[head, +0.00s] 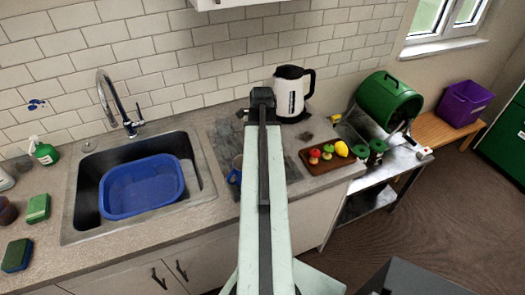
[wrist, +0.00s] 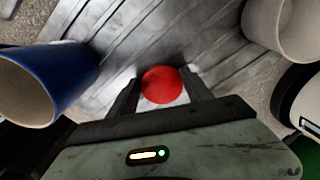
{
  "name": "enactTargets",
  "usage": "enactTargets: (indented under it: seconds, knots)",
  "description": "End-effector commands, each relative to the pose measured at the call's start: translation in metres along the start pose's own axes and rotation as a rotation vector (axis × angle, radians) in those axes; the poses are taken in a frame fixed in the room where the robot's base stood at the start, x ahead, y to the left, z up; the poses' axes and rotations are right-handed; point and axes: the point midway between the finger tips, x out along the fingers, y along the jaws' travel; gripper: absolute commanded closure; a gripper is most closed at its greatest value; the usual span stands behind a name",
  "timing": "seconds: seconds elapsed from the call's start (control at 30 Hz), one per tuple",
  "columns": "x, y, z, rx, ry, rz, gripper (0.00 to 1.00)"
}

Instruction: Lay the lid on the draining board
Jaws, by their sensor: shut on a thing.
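In the wrist view my gripper (wrist: 160,76) is shut on a small red round thing (wrist: 162,86), which I take to be the lid. It sits between the two dark fingers. The grey ribbed draining board (wrist: 150,38) lies beneath it; I cannot tell whether they touch. In the head view the draining board (head: 222,136) is right of the sink, partly covered by my arm. My gripper and the red thing are hidden there.
A blue cup (wrist: 40,85) stands close on the left in the wrist view, with a pale round vessel (wrist: 290,28) at upper right. In the head view a kettle (head: 290,95) stands behind, a brown tray (head: 312,168) of produce lies right, and a blue basin (head: 140,187) is in the sink.

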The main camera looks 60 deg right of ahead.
Motion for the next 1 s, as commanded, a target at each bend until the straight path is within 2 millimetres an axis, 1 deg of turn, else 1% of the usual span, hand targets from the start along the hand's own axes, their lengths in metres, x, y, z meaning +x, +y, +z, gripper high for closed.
enactTargets:
  seconds: [0.13, 0.17, 0.2, 0.23, 0.53, 0.67, 0.77, 0.87, 1.0]
  knots:
    - [0.004, 0.0, 0.0, 0.0, 0.0, 0.0, 0.8]
    - [0.004, 0.0, 0.0, 0.0, 0.0, 0.0, 0.39]
    - [0.003, 0.0, 0.0, -0.001, 0.0, 0.0, 0.28]
    - [0.003, 0.0, 0.0, -0.001, 0.0, 0.0, 0.2]
    - [0.003, 0.0, 0.001, -0.001, 0.0, 0.0, 0.2]
    - [-0.004, 0.0, 0.001, -0.001, 0.0, 0.0, 0.2]
    - [-0.015, 0.0, 0.001, -0.001, 0.0, 0.0, 0.2]
    - [-0.033, 0.0, 0.001, -0.002, 0.0, 0.0, 0.2]
    - [-0.065, 0.0, 0.001, -0.002, 0.0, 0.0, 0.2]
